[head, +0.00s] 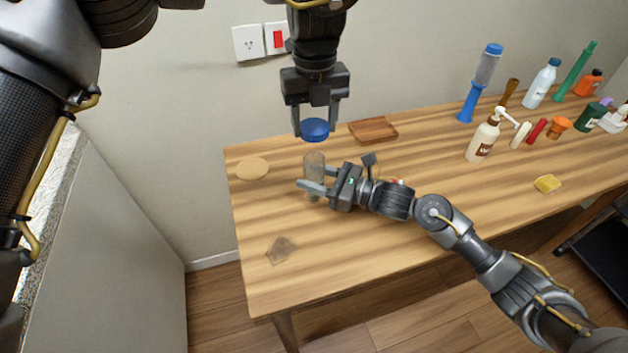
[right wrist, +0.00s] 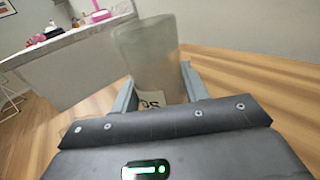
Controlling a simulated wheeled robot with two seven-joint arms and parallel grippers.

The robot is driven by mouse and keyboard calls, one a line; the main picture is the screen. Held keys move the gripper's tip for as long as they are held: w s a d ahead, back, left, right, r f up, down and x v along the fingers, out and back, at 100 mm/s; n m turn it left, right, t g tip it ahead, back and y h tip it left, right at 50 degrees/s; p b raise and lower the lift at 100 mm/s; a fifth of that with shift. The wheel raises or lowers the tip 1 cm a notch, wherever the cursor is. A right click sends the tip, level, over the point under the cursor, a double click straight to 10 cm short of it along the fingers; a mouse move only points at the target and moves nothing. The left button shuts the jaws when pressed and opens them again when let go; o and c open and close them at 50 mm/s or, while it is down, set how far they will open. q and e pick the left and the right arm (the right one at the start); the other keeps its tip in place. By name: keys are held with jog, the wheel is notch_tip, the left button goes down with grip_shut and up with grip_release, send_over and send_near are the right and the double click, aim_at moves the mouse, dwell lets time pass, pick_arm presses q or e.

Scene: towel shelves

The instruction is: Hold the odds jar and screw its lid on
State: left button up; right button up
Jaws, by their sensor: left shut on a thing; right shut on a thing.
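The odds jar (head: 314,163) is a clear, see-through jar standing upright near the left part of the wooden table. My right gripper (head: 312,189) is shut on it from the right, low on its body. In the right wrist view the jar (right wrist: 147,55) stands between the fingers, and part of its label (right wrist: 150,101) shows. The blue lid (head: 314,129) is held by my left gripper (head: 316,130), which points straight down and is shut on it. The lid is above the jar and apart from it, with a clear gap between them.
A round tan disc (head: 253,169), a wooden tray (head: 373,130) and a dark diamond-shaped patch (head: 281,250) lie around the jar. A white pump bottle (head: 482,141), a yellow sponge (head: 547,183) and several bottles stand to the right. The table's front left is mostly clear.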

pick_arm(q)
send_over(314, 152)
jog(key=s, duration=0.3)
jog(key=shift+w+f, duration=0.2)
jog(key=shift+f, duration=2.3)
jog(key=shift+f, duration=0.9)
jog(key=shift+f, duration=0.55)
